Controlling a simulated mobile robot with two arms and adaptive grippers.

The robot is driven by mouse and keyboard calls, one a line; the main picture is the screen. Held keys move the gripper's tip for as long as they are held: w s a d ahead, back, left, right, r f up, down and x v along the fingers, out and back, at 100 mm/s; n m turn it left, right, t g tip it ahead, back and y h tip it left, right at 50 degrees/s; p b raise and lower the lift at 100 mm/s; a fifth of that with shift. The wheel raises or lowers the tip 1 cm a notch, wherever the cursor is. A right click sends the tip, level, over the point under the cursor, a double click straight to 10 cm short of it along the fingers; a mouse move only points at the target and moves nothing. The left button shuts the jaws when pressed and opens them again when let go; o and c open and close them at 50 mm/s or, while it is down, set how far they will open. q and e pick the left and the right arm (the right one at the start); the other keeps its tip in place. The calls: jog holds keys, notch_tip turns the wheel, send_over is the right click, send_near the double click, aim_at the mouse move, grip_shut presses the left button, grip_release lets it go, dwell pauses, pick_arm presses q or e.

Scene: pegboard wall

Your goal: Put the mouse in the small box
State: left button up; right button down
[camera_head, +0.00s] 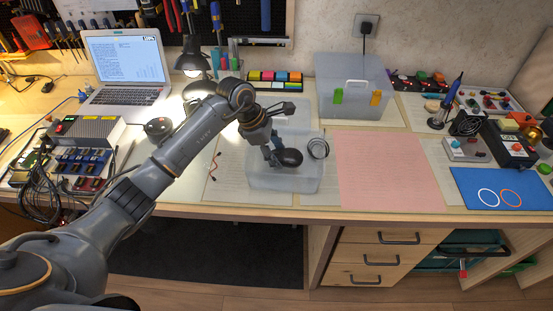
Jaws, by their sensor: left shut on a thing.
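The mouse (289,158) is a dark, rounded thing held at the fingertips of my left gripper (274,156). My left gripper points down and is shut on it. The small box (285,182) is translucent and stands near the table's front edge. The mouse shows over the box's back part; I cannot tell whether it touches the box. The gripper's fingers are partly hidden behind the wrist and the mouse. My right gripper is not in view.
A larger clear box (352,85) with coloured latches stands behind. A pink mat (385,172) lies clear to the right. A laptop (125,70) and a dark object (158,127) are on the left.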

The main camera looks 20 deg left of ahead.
pick_arm(q)
notch_tip(320, 180, down, 2)
jog(key=shift+f+p, duration=0.2)
jog(key=shift+p, duration=0.2)
jog(key=shift+f, duration=0.45)
jog(key=shift+f, duration=0.15)
jog(key=o, duration=1.3)
